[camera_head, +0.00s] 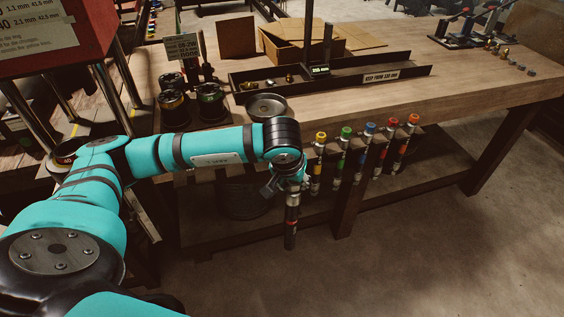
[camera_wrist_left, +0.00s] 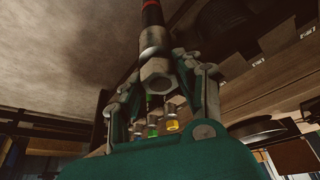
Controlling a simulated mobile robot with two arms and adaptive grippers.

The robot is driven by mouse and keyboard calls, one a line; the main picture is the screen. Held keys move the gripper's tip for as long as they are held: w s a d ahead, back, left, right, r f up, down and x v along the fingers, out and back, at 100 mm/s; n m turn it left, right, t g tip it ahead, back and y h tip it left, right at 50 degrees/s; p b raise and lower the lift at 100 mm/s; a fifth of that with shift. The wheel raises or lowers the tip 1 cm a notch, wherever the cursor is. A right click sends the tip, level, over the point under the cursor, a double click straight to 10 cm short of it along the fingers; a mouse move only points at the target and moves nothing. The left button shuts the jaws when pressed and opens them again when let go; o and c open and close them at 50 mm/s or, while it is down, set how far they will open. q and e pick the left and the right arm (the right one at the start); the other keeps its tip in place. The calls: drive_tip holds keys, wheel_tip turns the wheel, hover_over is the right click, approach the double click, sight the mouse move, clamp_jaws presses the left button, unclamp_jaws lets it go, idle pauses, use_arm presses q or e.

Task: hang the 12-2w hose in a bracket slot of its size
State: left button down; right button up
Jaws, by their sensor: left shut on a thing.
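My left gripper (camera_head: 288,184) is beside the bench's front edge, pointing down, with its fingers closed around the metal end of a short dark hose (camera_head: 291,228). The hose hangs roughly upright below the gripper. In the left wrist view the gripper (camera_wrist_left: 160,95) has a finger on each side of the hose's hex fitting (camera_wrist_left: 157,74), and a red band shows on the dark hose beyond it. The size marking on the hose cannot be read. A row of bracket slots with coloured tops, starting at a yellow one (camera_head: 320,136), runs along the bench front to the right of the gripper. My right gripper is not in view.
The wooden bench (camera_head: 470,95) carries a dark long tray (camera_head: 390,66), a round metal dish (camera_head: 266,106) and several dark spools (camera_head: 210,100). A bench leg (camera_head: 345,205) stands right of the held hose. The floor in front is clear.

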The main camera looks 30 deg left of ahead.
use_arm(q)
drive_tip(key=w+a+n+y+b, duration=0.1)
drive_tip(key=w+a+n+b, duration=0.1)
drive_tip(key=w+a+b, duration=0.5)
drive_tip(key=w+a, duration=0.3)
drive_tip(key=a, duration=0.2)
drive_tip(key=shift+w+n, duration=0.3)
drive_tip(key=shift+w, duration=0.1)
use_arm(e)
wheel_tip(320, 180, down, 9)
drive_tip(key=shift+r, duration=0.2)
use_arm(q)
drive_tip(key=shift+f, duration=0.1)
drive_tip(key=c, duration=0.8)
unclamp_jaws()
drive_tip(key=shift+f, duration=0.15)
